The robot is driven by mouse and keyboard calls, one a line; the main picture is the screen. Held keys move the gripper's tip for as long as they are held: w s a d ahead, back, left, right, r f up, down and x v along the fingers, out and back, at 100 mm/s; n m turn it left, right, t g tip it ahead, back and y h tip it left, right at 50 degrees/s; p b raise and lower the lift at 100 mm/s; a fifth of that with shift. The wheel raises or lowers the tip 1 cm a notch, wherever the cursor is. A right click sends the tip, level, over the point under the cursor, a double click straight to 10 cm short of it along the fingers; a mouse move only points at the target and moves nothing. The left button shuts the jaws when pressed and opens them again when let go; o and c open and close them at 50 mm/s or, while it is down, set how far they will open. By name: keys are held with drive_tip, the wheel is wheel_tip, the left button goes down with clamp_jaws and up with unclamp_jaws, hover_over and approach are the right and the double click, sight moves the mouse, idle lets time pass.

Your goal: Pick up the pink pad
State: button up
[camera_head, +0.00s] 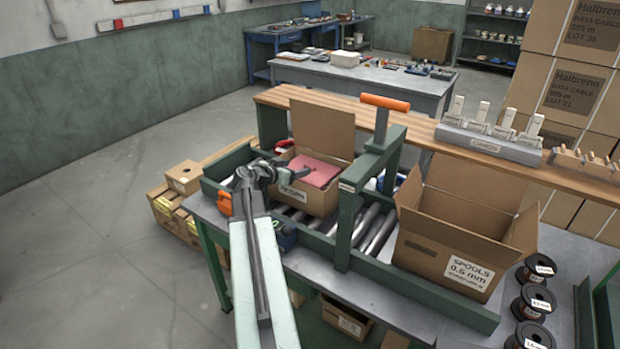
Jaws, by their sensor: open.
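The pink pad (318,173) lies in the open cardboard box (318,203) on the roller conveyor, near the middle of the view. The box's rear flap stands up behind it. My gripper (297,175) is at the left side of this box, its dark jaws open and pointing right toward the pad. The jaws overlap the pad's left edge in the picture; I cannot tell whether they touch it. My arm reaches up from the bottom of the view and hides part of the conveyor's left end.
A green frame with an orange handle (385,102) stands right of the box. A larger open box labelled spools (445,262) is further right, with several dark spools (533,304) beside it. A wooden shelf (440,135) runs behind.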

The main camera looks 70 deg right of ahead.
sight(309, 165)
drive_tip(key=shift+b+x, duration=0.45)
drive_tip(key=shift+x, duration=0.85)
drive_tip(key=b+x, duration=0.1)
drive_tip(key=x, duration=0.1)
drive_tip(key=b+x, duration=0.1)
drive_tip(key=x, duration=0.1)
drive_tip(key=shift+f, duration=0.5)
drive_tip(key=shift+s+d, duration=0.15)
drive_tip(key=shift+d, duration=0.3)
drive_tip(key=shift+a, duration=0.1)
drive_tip(key=c, duration=1.4)
